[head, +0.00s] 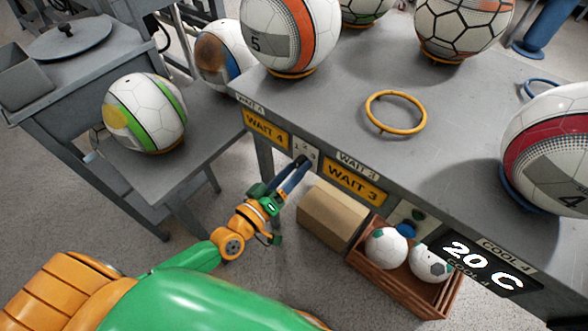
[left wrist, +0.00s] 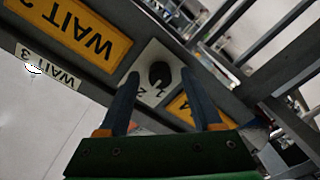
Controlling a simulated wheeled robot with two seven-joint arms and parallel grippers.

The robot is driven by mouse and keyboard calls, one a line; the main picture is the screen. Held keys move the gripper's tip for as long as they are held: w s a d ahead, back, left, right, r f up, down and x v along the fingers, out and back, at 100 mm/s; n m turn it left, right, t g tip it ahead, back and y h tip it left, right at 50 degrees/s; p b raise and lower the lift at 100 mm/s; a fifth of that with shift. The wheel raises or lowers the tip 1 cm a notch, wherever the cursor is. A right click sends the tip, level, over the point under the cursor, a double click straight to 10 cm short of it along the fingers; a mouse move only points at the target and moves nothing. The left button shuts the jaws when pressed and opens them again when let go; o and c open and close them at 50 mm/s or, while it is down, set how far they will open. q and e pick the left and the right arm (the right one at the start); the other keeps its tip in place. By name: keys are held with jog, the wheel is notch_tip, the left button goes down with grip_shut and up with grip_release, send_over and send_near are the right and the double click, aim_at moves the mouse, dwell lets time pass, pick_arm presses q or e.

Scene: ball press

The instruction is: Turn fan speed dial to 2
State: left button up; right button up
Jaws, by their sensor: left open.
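A dial with a round black knob (left wrist: 159,74) sits on a white plate (left wrist: 150,54) on the table's front edge. In the left wrist view, numerals including a 2 are printed on the plate. I cannot tell clearly which number the knob points to. In the head view the plate (head: 299,146) shows between the yellow signs, its knob mostly hidden behind my fingers. My left gripper (head: 299,168) is open, its fingers reaching toward the dial. In the left wrist view the fingers (left wrist: 157,84) stand on either side of the knob, apparently not touching it. My right gripper is not in view.
Yellow WAIT 4 (head: 266,130) and WAIT 3 (head: 354,183) signs flank the dial. Below are a cardboard box (head: 333,214) and a wooden crate (head: 410,291) with balls. Another dark knob (head: 418,213) is farther right, near a 20 C display (head: 482,265). Balls rest on the grey table (head: 345,82).

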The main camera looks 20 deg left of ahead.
pick_arm(q)
jog(key=v, duration=0.7)
